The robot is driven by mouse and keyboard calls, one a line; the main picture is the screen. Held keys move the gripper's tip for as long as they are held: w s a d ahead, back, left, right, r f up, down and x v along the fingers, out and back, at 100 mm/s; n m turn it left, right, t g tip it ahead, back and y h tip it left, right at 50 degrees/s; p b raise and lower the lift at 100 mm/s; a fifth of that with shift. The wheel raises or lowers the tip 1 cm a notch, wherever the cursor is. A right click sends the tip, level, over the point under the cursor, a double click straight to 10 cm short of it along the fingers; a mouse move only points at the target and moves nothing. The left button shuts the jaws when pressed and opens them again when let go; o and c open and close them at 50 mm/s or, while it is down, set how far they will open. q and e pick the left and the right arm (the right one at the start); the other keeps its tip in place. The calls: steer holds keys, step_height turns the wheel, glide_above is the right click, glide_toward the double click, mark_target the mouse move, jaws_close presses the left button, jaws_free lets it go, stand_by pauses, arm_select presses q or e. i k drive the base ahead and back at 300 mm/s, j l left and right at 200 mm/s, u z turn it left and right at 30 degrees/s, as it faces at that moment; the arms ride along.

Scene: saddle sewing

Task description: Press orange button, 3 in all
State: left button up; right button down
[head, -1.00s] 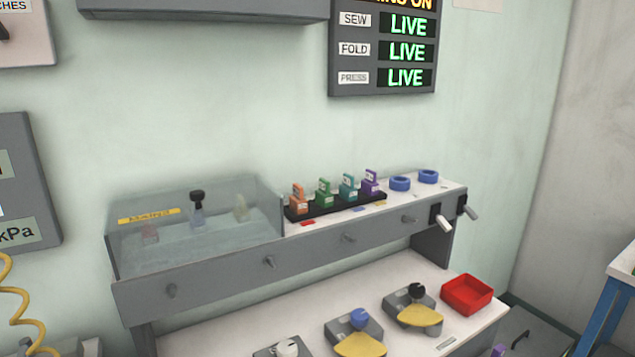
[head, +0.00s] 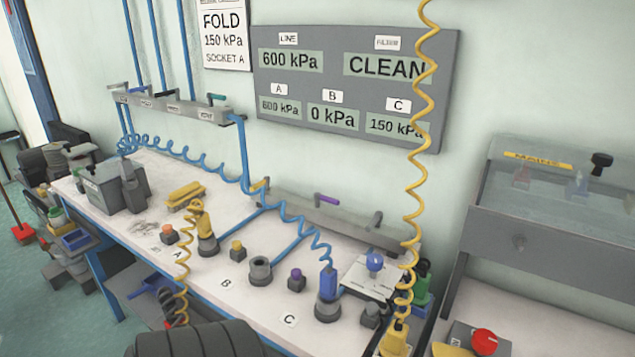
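In the head view, a small grey box with an orange button (head: 168,231) on top sits on the white bench, left of the socket with the yellow fitting and near the label A. Its top shows unobstructed. Neither of my grippers shows in the head view. A dark ribbed shape stands at the bottom edge, and I cannot tell whether it is part of me.
A yellow button (head: 237,247) and a purple button (head: 296,273) sit by the other sockets. A coiled yellow hose (head: 415,180) hangs in front at the right. A red knob (head: 484,342) is at the lower right. Blue hoses cross the bench (head: 215,285).

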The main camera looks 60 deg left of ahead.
mark_target(168, 229)
steer(key=u, duration=2.9)
